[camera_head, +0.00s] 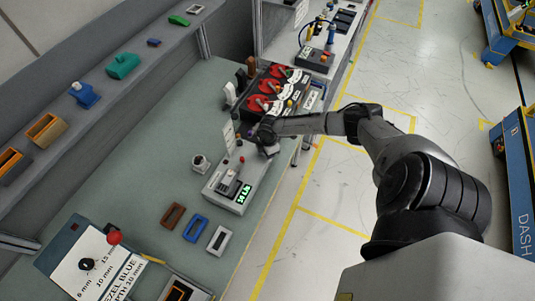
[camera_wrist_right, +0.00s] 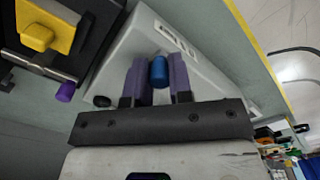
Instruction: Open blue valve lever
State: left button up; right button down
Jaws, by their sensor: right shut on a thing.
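The blue valve lever (camera_wrist_right: 159,74) shows in the right wrist view as a short blue cylinder on a light grey module. My right gripper (camera_wrist_right: 160,66) has its two purple fingers on either side of the lever and is shut on it. In the head view my right gripper (camera_head: 262,140) reaches in from the right to the far end of the grey module (camera_head: 222,197) with a green display. The lever is hidden there by the gripper. My left gripper is not in view.
A black module with red round parts (camera_head: 263,87) stands just beyond the grey one. Brown, blue and grey frames (camera_head: 195,228) lie nearer on the bench. A white panel with a red knob (camera_head: 114,238) is at bottom left. The bench's left middle is clear.

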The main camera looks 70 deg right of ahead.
jog(key=shift+d+n, duration=0.15)
jog(key=shift+n, duration=0.25)
jog(key=c, duration=1)
grip_release()
jog(key=shift+r, duration=0.25)
jog(key=shift+r+b, duration=0.6)
jog(key=shift+r, duration=6.1)
